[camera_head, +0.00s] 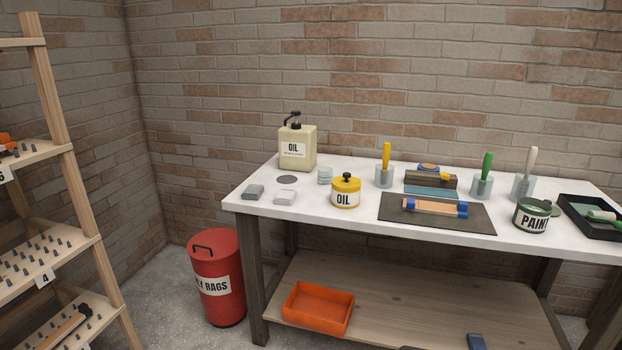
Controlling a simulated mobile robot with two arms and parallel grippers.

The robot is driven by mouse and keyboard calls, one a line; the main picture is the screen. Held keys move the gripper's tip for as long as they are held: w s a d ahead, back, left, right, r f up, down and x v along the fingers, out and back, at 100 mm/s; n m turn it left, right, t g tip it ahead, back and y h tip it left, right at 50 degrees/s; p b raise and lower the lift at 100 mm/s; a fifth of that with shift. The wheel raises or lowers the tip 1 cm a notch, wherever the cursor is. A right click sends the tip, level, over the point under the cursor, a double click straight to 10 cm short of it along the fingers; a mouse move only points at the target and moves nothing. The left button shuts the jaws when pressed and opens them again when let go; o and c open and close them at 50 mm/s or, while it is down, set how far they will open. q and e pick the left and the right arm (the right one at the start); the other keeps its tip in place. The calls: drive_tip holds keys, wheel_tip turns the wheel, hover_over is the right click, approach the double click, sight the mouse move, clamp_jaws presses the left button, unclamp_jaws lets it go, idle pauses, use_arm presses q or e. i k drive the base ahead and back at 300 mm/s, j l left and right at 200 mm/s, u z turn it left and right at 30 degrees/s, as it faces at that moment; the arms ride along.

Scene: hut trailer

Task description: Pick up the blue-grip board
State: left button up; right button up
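The blue-grip board (434,206) is a small light-wood piece with blue grips at its ends. It lies on a dark mat (478,222) on the white workbench top (310,209), near the front edge. A teal strip and a brown block with a yellow item lie just behind it. Neither of my grippers shows in this view, so I cannot see whether they are open or shut.
Left of the mat stand a yellow oil tin (346,191) and a cream oil jug (297,150). Right of it are a green paint tin (533,215) and a black tray (573,210). Brush pots stand behind. A red rag bin (217,280) and peg shelves (45,262) flank the left.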

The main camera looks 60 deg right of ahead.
sight(459, 211)
drive_tip(key=z, duration=2.7)
drive_tip(key=i+u, duration=0.1)
drive_tip(key=i, duration=0.95)
drive_tip(key=i+l+u, duration=0.1)
drive_tip(key=i, duration=0.95)
drive_tip(key=l, duration=0.1)
